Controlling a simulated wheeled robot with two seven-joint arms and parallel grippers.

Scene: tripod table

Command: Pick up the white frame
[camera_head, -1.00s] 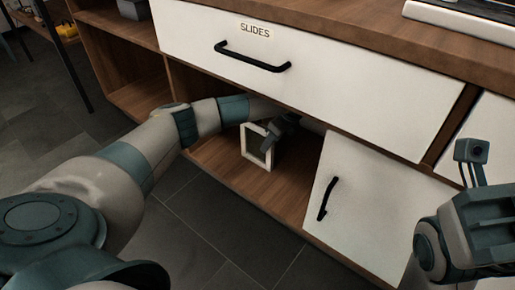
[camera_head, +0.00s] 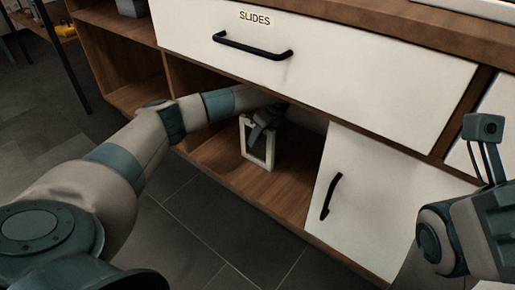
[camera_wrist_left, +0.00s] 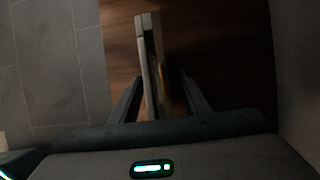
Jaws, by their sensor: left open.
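The white frame (camera_head: 270,153) stands upright on the wooden floor of the open cabinet compartment, below the drawer marked SLIDES. My left arm reaches into the compartment from the left, and my left gripper (camera_head: 262,124) is at the frame's upper part, partly hidden in the dim space. In the left wrist view the frame (camera_wrist_left: 147,60) is seen nearly edge-on. It lies between the two spread fingers of the left gripper (camera_wrist_left: 160,77), nearer the left finger. The gripper is open; I cannot tell whether a finger touches the frame. My right gripper's fingers are out of view.
The white drawer (camera_head: 340,75) with a black handle (camera_head: 252,46) hangs just above my left forearm. A white cabinet door (camera_head: 370,200) closes off the space right of the compartment. The compartment floor (camera_head: 215,160) in front of the frame is clear.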

